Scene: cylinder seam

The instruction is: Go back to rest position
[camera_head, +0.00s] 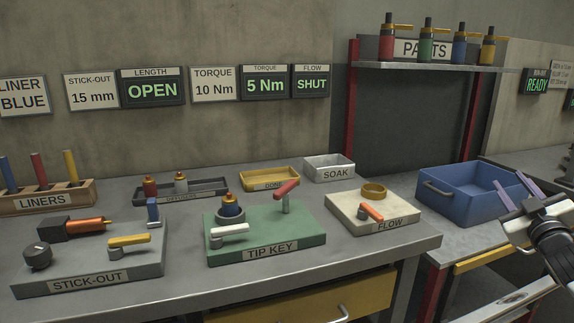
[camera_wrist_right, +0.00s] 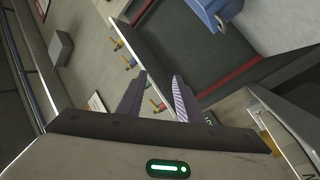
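My right gripper (camera_head: 514,190) is at the right edge of the head view, in front of the blue bin. Its two purple fingers stand apart with nothing between them. In the right wrist view the same fingers (camera_wrist_right: 158,98) are also apart and empty. My left gripper does not show in either view.
The bench carries the stick-out fixture (camera_head: 88,262), the green tip key block (camera_head: 265,241) and the flow block (camera_head: 372,213). A soak tray (camera_head: 329,168) and liners rack (camera_head: 46,197) stand behind. A blue bin (camera_head: 465,195) sits close to my right gripper. A parts shelf (camera_head: 430,67) is above.

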